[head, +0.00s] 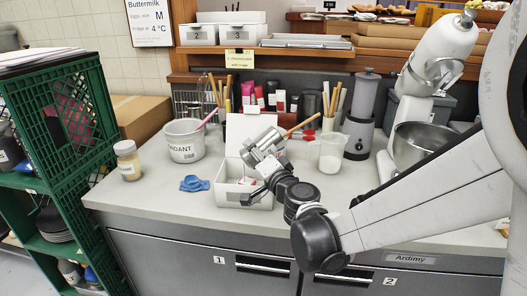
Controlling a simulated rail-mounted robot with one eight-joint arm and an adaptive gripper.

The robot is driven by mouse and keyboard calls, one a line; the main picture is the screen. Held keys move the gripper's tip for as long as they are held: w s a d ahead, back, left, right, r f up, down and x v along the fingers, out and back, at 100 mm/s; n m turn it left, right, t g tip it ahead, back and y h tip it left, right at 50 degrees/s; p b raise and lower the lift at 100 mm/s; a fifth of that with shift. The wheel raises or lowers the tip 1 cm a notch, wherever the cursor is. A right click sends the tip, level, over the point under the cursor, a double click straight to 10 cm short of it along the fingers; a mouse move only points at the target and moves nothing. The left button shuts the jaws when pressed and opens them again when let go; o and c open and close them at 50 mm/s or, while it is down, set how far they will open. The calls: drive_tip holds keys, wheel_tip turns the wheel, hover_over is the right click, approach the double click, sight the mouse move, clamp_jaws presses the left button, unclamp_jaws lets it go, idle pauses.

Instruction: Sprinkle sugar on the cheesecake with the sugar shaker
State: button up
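A silver metal cylinder (262,143), which looks like the sugar shaker, is held tilted above an open white box (262,200) on the counter. My gripper (270,165) appears shut on it, coming from the right. The box's lid (240,131) stands up behind. The cheesecake cannot be made out clearly; the inside of the box is mostly hidden by my gripper and the box's front wall. I cannot tell whether any sugar is falling.
A white tub (184,142), a labelled jar (128,161) and a blue cloth (194,184) lie left of the box. A clear beaker (331,153), a grey grinder (361,118) and a stand mixer (437,52) stand right. The counter's front left is clear.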

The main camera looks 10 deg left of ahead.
sight(256, 142)
drive_tip(key=shift+r, duration=0.15)
wheel_tip(256, 142, up, 4)
drive_tip(key=m+p, duration=0.1)
drive_tip(key=m, duration=0.4)
drive_tip(key=shift+f+p, duration=0.2)
drive_tip(key=shift+p, duration=0.2)
wheel_tip(256, 142, up, 3)
drive_tip(key=m+p, duration=0.1)
drive_tip(key=m, duration=0.4)
drive_tip(key=shift+r, duration=0.1)
